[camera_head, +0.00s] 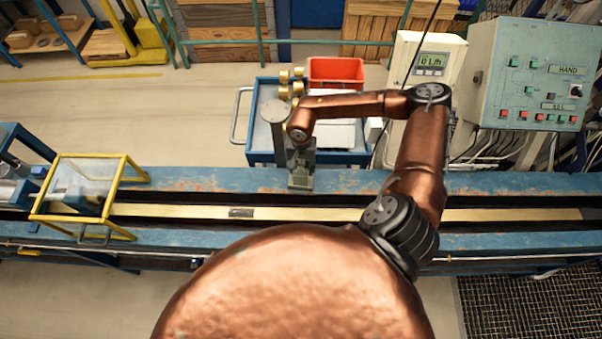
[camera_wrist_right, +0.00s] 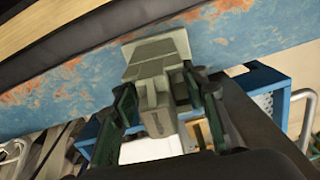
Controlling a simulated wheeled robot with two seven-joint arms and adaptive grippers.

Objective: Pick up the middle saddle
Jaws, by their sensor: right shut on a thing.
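The middle saddle, a grey-green metal block with a wider foot, shows in the head view (camera_head: 301,178) at the far blue rail of the bench. It also shows in the right wrist view (camera_wrist_right: 155,75), between the fingers with its foot against the rust-flecked blue rail. My right gripper (camera_wrist_right: 158,100) is shut on it. In the head view my right gripper (camera_head: 298,155) is small and partly hidden by my copper arm. I cannot tell whether the saddle touches the rail or is slightly raised. My left gripper is not in view.
The blue bench rail (camera_head: 200,180) runs across the view. A yellow-framed guard (camera_head: 122,165) stands on its left. Behind the bench is a blue cart (camera_head: 252,150) with a red bin (camera_head: 336,72) and brass fittings (camera_head: 291,83). A control cabinet (camera_head: 540,75) stands at right.

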